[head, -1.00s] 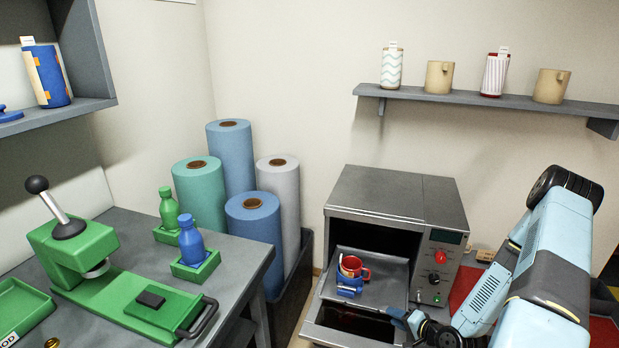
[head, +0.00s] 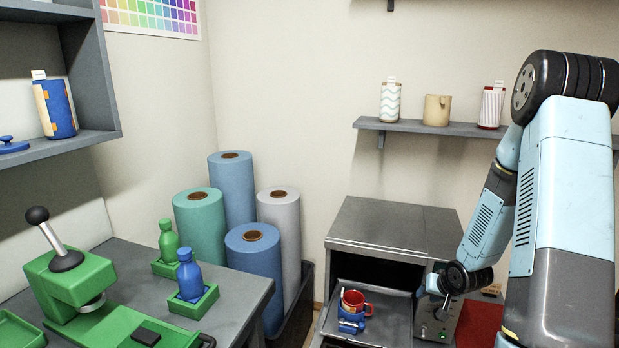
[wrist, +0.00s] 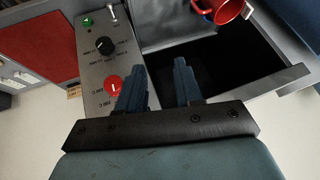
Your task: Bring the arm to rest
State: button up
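My arm (head: 560,190) reaches down in front of the oven at the right of the head view. In the wrist view my gripper (wrist: 160,82) has its two blue fingers apart with nothing between them, so it is open and empty. It hangs beside the oven's control panel (wrist: 105,65), with the red knob (wrist: 113,88) near the left finger.
The oven (head: 395,232) stands open below a wall shelf (head: 440,128) with cups. A table (head: 240,292) at left bears a green press (head: 75,285) and two bottles. Large rolls (head: 253,270) stand between table and oven.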

jog(key=s+a+r+h, duration=0.1)
jog(key=s+r, duration=0.1)
jog(key=r, duration=0.6)
jog(key=s+a+r+n+h, duration=0.1)
jog(key=s+r, duration=0.1)
jog(key=r, duration=0.6)
jog(key=s+a+r+h, duration=0.1)
jog(key=s+r+h, duration=0.15)
jog(key=r, duration=0.55)
jog(key=s+a+r+y, duration=0.1)
jog(key=s+a+r, duration=0.2)
jog(key=s, duration=0.4)
jog(key=s+a+r+n+y, duration=0.1)
jog(key=s+a+r, duration=0.2)
jog(key=s+r, duration=0.3)
jog(key=s+a+r+g+y, duration=0.1)
jog(key=s+a+r, duration=0.2)
jog(key=s+r, duration=0.2)
jog(key=s, duration=0.3)
jog(key=shift+s+n, duration=0.25)
jog(key=shift+n, duration=0.05)
